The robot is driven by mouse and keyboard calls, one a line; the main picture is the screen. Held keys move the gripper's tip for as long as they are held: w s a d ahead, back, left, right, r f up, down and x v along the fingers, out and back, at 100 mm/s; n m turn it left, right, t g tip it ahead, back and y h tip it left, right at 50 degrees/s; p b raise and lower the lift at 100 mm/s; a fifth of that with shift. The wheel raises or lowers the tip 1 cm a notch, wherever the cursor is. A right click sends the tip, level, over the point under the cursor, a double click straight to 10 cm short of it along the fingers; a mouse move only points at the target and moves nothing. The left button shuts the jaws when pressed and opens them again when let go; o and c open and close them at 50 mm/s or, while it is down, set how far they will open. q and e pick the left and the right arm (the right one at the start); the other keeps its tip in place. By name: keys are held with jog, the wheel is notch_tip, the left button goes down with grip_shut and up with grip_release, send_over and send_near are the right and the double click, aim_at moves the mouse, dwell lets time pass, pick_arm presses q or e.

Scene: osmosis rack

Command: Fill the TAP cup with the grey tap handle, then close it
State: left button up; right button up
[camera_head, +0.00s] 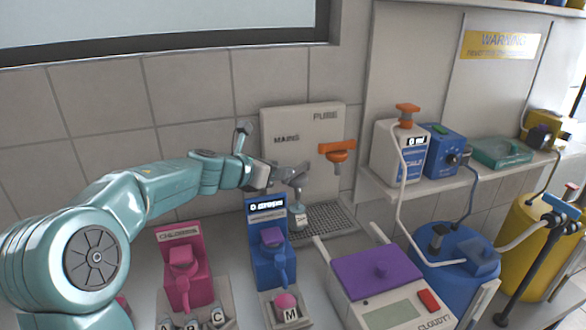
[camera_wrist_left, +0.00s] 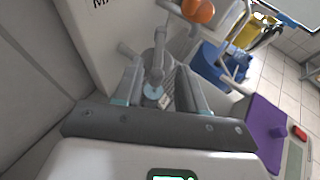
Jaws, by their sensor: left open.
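The grey tap (camera_wrist_left: 157,52) sticks out from the white panel (camera_head: 290,118) under the MAINS label. In the head view my gripper largely covers it. My left gripper (camera_head: 297,173) is open in front of this tap. In the wrist view its two fingers (camera_wrist_left: 155,85) stand on either side of the tap's line, with no clear contact on the handle. A small pale cup (camera_head: 299,216) with a label stands upright below the tap, at the drip grid. Its bluish top (camera_wrist_left: 152,93) shows between the fingers. Whether water runs cannot be told. My right gripper is out of view.
An orange tap (camera_head: 337,152) sits right of the grey one, under PURE. Blue (camera_head: 271,255) and pink (camera_head: 183,272) dispensers stand in front. A purple-lidded meter (camera_head: 378,272) is at the right. The drip grid (camera_head: 335,222) is bare right of the cup.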

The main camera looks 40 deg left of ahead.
aim_at(297, 173)
pick_arm(q)
jog(key=x, duration=0.6)
jog(key=shift+w+f, duration=0.15)
jog(key=shift+w, duration=0.15)
grip_shut()
